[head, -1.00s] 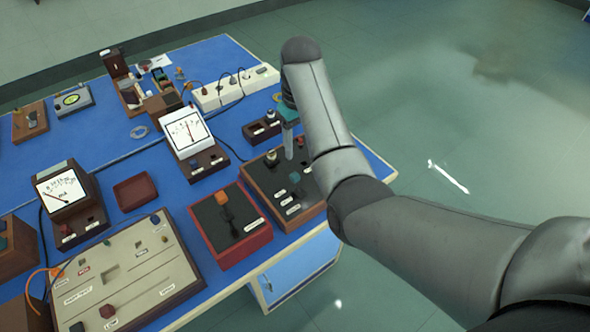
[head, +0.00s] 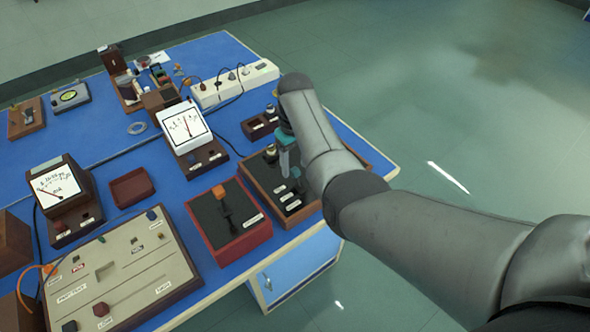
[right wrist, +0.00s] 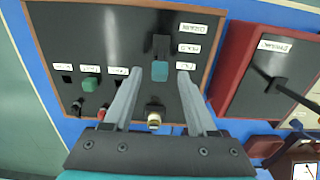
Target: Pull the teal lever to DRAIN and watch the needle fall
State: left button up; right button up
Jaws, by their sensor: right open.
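The teal lever (right wrist: 160,70) stands in a dark slot on a black, wood-framed control panel (right wrist: 115,35), with three white labels beside the slot; their text is too blurred to read. My right gripper (right wrist: 159,74) is open, its fingertips on either side of the lever in the right wrist view; I cannot tell whether they touch it. In the head view the right gripper (head: 285,172) points down over the panel and partly hides it. A white meter (head: 186,127) with a needle stands left of the panel. My left gripper is not in view.
A red-framed box (head: 228,220) with an orange-topped lever sits left of the panel. A green knob (right wrist: 91,84) is on the same panel. A second meter (head: 57,188) and a beige switchboard (head: 120,265) lie further left. Open floor is right of the blue bench.

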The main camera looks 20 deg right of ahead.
jog(key=shift+f, duration=0.95)
grip_shut()
